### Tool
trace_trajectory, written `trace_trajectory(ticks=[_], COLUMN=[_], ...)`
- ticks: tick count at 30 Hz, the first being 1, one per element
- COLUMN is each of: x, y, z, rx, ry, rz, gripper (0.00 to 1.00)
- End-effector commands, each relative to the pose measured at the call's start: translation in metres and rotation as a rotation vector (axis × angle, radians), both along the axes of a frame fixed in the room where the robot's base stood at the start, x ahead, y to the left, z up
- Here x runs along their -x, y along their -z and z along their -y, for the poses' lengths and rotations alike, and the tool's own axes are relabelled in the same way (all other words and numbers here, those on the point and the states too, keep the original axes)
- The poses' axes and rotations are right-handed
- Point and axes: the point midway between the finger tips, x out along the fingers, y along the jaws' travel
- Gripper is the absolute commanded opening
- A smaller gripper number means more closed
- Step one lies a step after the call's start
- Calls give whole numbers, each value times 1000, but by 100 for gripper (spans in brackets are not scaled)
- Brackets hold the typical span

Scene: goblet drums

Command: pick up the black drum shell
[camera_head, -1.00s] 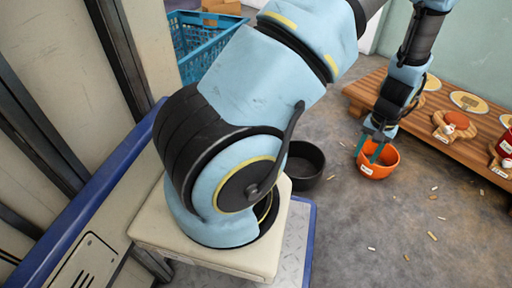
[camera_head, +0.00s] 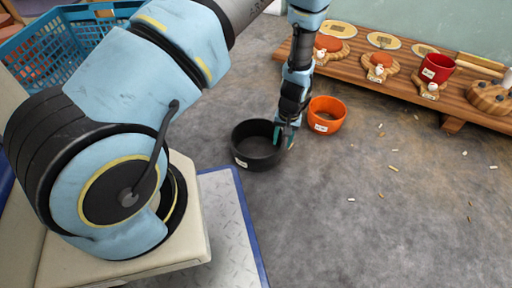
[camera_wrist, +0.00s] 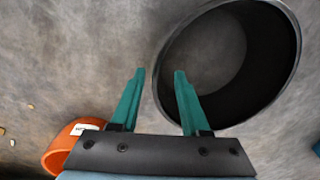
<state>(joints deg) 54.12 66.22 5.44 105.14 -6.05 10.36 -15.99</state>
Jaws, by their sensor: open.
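The black drum shell (camera_head: 252,155) is a round, open-topped ring with a white label, standing on the grey floor. In the wrist view the black shell (camera_wrist: 268,70) fills the upper right, its dark inside showing. My gripper (camera_head: 285,136) is open at the shell's right side in the head view. In the wrist view the two teal fingers of my gripper (camera_wrist: 160,74) point at the shell's near rim, which runs between the fingertips in the picture. Whether the fingers reach down past the rim, or touch it, I cannot tell. Nothing is held.
An orange shell (camera_head: 327,116) stands just right of my gripper. A low wooden bench (camera_head: 400,78) at the back holds a red drum shell (camera_head: 437,68) and small figures. A blue crate (camera_head: 45,55) is at the upper left. Small chips litter the open floor at right.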

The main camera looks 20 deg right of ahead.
Motion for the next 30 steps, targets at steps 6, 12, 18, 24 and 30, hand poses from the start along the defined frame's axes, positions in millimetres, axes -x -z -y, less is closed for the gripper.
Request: trace_trajectory(ticks=[6,12,18,24,30], x=[0,-1,-2,-2,-2], y=[20,48,52,51,51], z=[-1,-3,-3,-3,-3], rx=[0,0,0,0,0], ry=[0,-1,-1,0,0], rz=[-1,-1,0,0,0], gripper=[46,46,46,36,13])
